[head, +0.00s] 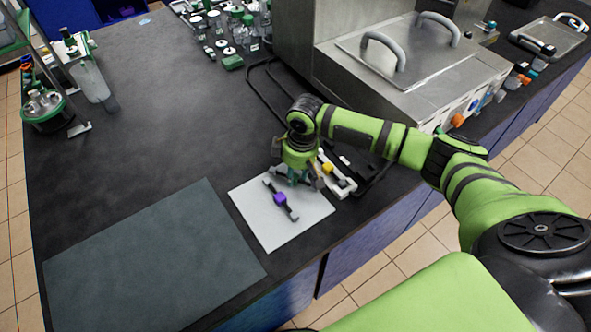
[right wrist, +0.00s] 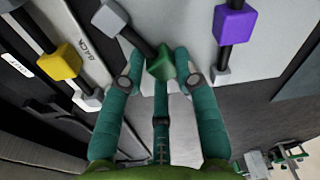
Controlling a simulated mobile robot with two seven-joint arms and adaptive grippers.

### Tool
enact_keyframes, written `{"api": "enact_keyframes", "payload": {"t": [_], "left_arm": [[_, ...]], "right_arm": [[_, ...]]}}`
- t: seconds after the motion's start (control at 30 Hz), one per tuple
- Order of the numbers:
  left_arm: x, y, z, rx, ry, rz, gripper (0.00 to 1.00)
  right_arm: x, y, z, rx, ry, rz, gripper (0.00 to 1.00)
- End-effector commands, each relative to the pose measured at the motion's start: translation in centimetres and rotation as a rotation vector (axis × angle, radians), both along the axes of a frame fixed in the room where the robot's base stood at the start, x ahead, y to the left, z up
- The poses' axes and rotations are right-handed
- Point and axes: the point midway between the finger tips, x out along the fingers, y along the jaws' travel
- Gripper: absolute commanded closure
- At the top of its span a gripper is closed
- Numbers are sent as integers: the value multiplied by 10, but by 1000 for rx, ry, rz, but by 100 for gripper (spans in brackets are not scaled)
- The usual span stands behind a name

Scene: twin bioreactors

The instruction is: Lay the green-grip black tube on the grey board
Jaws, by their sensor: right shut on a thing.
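My right gripper (head: 297,177) is over the upper right part of the light grey board (head: 280,232). In the right wrist view its teal fingers (right wrist: 161,68) are shut on the green grip (right wrist: 161,61) of a black tube. One grey end of this tube (right wrist: 111,18) sticks out to the upper left; the other end is hidden by the fingers. I cannot tell whether the tube touches the board. A purple-grip black tube (head: 281,200) lies on the board beside the gripper. My left gripper is not in view.
A white holder marked BACK (right wrist: 95,72) with a yellow-grip tube (head: 328,168) stands right of the board. A large dark mat (head: 150,260) lies to the left. A steel unit with handles (head: 410,65) stands behind. The board's front part is clear.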

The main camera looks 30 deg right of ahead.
Motion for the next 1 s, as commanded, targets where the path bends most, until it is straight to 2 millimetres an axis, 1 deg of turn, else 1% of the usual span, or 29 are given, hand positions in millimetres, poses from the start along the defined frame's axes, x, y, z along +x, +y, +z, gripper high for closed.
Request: {"api": "enact_keyframes", "payload": {"t": [0.3, 0.33, 0.37, 0.67, 0.77, 0.87, 1.0], "left_arm": [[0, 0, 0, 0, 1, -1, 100], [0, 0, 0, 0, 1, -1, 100], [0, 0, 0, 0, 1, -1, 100], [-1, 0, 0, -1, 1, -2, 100], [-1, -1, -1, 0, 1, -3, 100], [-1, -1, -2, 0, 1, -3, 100], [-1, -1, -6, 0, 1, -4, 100]], "right_arm": [[0, 0, -3, 0, 0, 0, 100], [0, 0, -2, 1, -1, 0, 57], [0, 0, -2, 1, -1, 0, 47], [0, 0, -2, 1, -1, 0, 47], [0, 0, 2, 0, -2, 0, 47], [0, -1, 12, 1, -4, -1, 47], [-2, -3, 40, 1, -6, 1, 47]]}}
